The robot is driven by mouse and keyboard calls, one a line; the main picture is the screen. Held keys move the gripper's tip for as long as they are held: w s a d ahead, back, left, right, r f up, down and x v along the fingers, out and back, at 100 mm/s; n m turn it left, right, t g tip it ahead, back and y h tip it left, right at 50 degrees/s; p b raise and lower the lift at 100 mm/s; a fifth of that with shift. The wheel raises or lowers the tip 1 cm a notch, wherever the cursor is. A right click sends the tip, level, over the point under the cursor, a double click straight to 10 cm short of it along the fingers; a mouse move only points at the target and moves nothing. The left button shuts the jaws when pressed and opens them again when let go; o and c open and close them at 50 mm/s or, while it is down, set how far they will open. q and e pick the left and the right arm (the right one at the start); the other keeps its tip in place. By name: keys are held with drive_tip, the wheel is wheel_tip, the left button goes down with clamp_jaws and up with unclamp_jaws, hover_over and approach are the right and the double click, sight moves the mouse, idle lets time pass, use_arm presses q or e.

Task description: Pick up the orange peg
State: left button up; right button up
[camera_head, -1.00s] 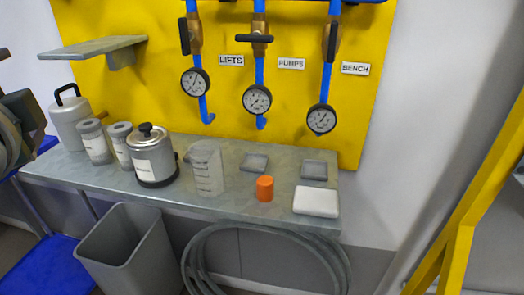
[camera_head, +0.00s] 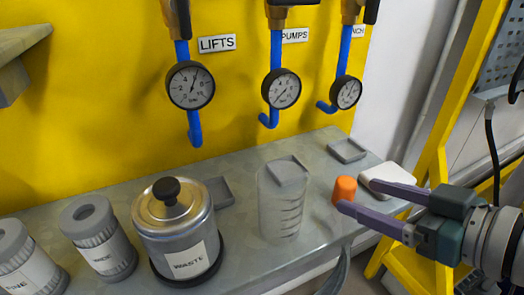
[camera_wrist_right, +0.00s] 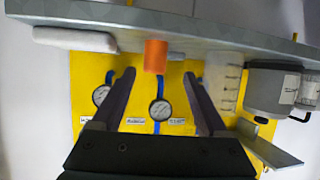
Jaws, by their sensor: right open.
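The orange peg (camera_head: 344,190) is a short upright cylinder on the grey bench, right of the clear beaker. My right gripper (camera_head: 371,197) comes in from the right in the head view. Its two purple fingers are spread apart, with the peg just beyond the nearer fingertip. In the right wrist view the peg (camera_wrist_right: 155,56) shows ahead of the space between the open fingers (camera_wrist_right: 161,84), and nothing is between them. My left gripper is not in view.
The white block (camera_head: 386,176) lies right of the peg, close to the farther finger. The clear beaker (camera_head: 283,200) stands left, with the WASTE canister (camera_head: 178,232) beyond it. Grey shallow trays (camera_head: 347,150) lie on the bench (camera_head: 320,235). Gauges (camera_head: 281,88) hang on the yellow wall.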

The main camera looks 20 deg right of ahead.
sight(329, 191)
drive_tip(key=shift+d+b+x, duration=0.25)
drive_tip(key=shift+b+x, duration=0.05)
drive_tip(key=shift+x, duration=0.9)
drive_tip(key=shift+b+x, duration=0.85)
drive_tip(key=shift+x, duration=2.2)
drive_tip(key=shift+d+r, duration=0.1)
drive_tip(key=shift+c, duration=0.2)
clamp_jaws()
